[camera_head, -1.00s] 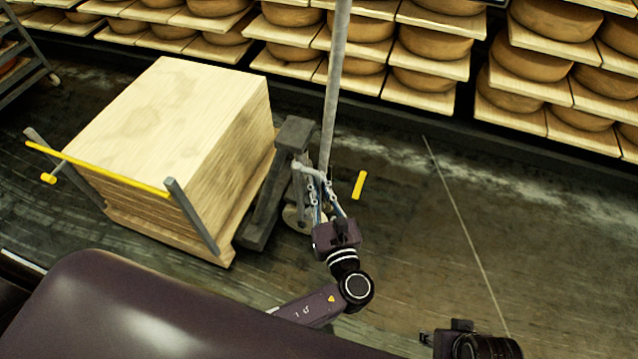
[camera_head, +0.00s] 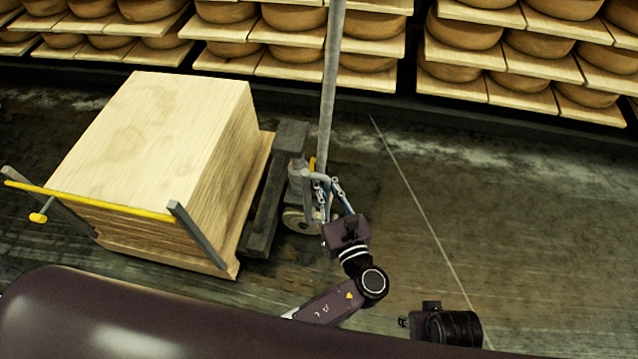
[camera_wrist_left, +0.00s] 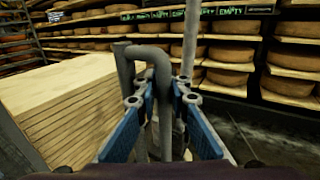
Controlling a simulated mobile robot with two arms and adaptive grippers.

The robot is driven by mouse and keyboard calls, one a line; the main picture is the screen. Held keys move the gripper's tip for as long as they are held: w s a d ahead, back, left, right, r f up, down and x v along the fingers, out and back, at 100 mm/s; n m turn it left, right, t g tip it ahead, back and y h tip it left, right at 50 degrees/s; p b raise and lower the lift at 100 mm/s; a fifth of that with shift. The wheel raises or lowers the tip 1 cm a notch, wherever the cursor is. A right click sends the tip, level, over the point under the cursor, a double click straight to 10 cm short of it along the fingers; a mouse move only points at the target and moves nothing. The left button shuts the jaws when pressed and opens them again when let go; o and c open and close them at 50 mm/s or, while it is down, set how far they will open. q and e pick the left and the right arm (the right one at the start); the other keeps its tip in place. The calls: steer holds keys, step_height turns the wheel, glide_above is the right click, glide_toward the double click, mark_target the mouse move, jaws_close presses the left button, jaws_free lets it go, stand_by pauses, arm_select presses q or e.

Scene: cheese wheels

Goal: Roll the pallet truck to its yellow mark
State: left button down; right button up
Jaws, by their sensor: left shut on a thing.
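The grey pallet truck (camera_head: 290,140) stands left of centre in the head view. It has a tall upright pole (camera_head: 331,85) and a round wheel at its foot. A stack of pale wooden boards (camera_head: 160,120) sits against its left side. My left gripper (camera_head: 328,183) is shut on a grey bent tube at the truck's front; in the left wrist view the tube (camera_wrist_left: 150,52) passes between the blue fingers.
Shelves of cheese wheels (camera_head: 465,65) run along the back. A thin pale line (camera_head: 420,205) crosses the open dark floor to the right.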

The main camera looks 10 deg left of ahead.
arm_select(q)
steer(key=shift+n+g+y, duration=0.3)
steer(key=shift+g+y, duration=0.1)
steer(key=shift+y, duration=0.1)
steer(key=a, duration=0.2)
steer(key=s+a+f, duration=0.1)
steer(key=shift+a+f, duration=0.1)
steer(key=shift+a, duration=0.3)
steer(key=c, duration=2.4)
jaws_free()
steer(key=shift+s+a, duration=0.1)
steer(key=shift+o, duration=0.7)
steer(key=shift+s, duration=0.15)
steer(key=shift+r, duration=0.25)
steer(key=shift+w+d+r, duration=0.25)
steer(key=shift+d+r, duration=0.1)
steer(key=shift+d, duration=0.4)
steer(key=shift+f, duration=0.15)
glide_toward(307, 190)
steer(key=w, duration=0.3)
steer(key=shift+w+a+r, duration=0.15)
steer(key=shift+a+r, duration=0.1)
steer(key=shift+r, duration=0.05)
